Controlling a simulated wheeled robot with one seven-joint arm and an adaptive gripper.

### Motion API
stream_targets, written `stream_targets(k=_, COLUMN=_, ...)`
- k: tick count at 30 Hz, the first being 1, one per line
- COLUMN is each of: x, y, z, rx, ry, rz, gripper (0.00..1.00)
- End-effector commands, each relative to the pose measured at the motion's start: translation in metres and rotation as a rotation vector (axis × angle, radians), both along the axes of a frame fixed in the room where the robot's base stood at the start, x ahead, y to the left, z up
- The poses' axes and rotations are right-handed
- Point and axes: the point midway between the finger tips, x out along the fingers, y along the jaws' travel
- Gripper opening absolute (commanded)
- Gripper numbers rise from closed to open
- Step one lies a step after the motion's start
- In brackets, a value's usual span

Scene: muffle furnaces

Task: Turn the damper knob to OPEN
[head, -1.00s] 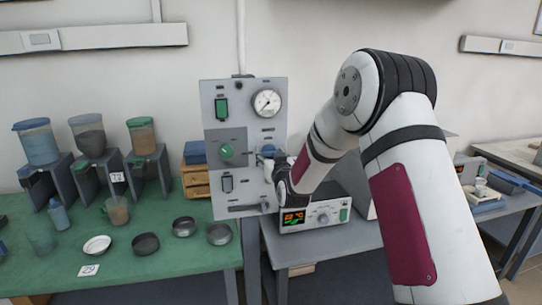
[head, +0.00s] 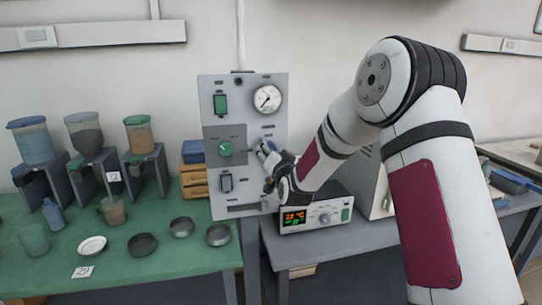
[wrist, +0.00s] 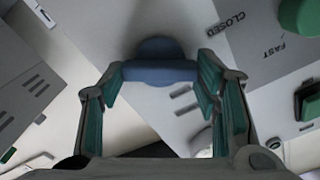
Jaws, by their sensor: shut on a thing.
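The damper knob is blue and sits between my fingertips in the wrist view (wrist: 158,72), with its bar lying across the gap. My gripper (wrist: 161,68) is shut on this knob, one finger at each end of the bar. In the head view my gripper (head: 266,158) is at the right part of the grey upright panel (head: 210,195), and it mostly hides the knob. A CLOSED label (wrist: 232,22) shows on the panel to the upper right of the knob in the wrist view. No OPEN label is readable.
A green knob (head: 225,149) is left of my gripper on the panel, with a gauge (head: 267,98) above. A controller box (head: 325,214) with a lit display stands close below my forearm. Dishes and hoppers stand on the green table (head: 190,262) at left.

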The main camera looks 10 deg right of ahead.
Motion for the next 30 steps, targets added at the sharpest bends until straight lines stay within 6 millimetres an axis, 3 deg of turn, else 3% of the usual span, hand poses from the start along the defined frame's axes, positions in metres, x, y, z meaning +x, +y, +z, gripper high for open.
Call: stream_targets(k=30, x=-0.0001, y=-0.0027, z=-0.0034, rx=0.892, ry=0.0, rz=-0.002, gripper=0.29)
